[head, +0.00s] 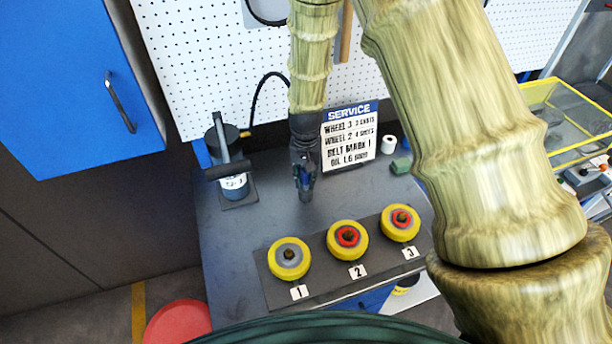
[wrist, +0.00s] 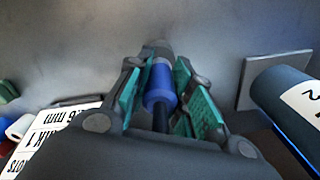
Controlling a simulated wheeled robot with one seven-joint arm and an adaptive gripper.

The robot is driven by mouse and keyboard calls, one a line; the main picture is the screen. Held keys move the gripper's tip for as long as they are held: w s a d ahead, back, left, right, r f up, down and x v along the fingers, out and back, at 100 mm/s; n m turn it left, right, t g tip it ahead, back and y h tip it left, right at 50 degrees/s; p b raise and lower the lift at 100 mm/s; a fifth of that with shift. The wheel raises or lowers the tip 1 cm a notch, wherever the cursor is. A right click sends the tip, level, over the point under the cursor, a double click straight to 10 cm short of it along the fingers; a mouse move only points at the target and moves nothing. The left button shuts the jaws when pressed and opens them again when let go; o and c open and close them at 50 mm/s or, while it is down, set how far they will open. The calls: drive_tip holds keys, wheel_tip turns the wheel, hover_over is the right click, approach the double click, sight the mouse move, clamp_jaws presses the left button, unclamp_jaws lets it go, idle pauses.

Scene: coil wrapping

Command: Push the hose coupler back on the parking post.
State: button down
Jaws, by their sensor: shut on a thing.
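My gripper (head: 304,182) points down over the dark bench top (head: 245,220), behind the wheels. In the wrist view its green-padded fingers (wrist: 158,93) are closed around the blue hose coupler (wrist: 159,86). The coupler has a grey end (wrist: 157,52) that points away from my palm, and a dark stem shows on the palm side. A black hose (head: 256,97) arcs from the pump (head: 232,185) toward my arm; its far end is hidden. I cannot make out the parking post apart from the coupler, or tell whether they touch.
A service sign (head: 349,136) stands just right of my gripper. Yellow wheels 1 (head: 273,267), 2 (head: 333,250) and 3 (head: 387,232) sit on a dark strip in front. A green block (head: 401,166) and white roll (head: 388,145) lie right. Bench between pump and wheels is clear.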

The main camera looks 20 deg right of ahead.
drive_tip(key=shift+f, duration=0.45)
drive_tip(key=c, duration=1.2)
unclamp_jaws()
drive_tip(key=shift+r, duration=0.1)
wheel_tip(320, 180, up, 12)
drive_tip(key=shift+f, duration=0.1)
drive_tip(key=shift+d, duration=0.1)
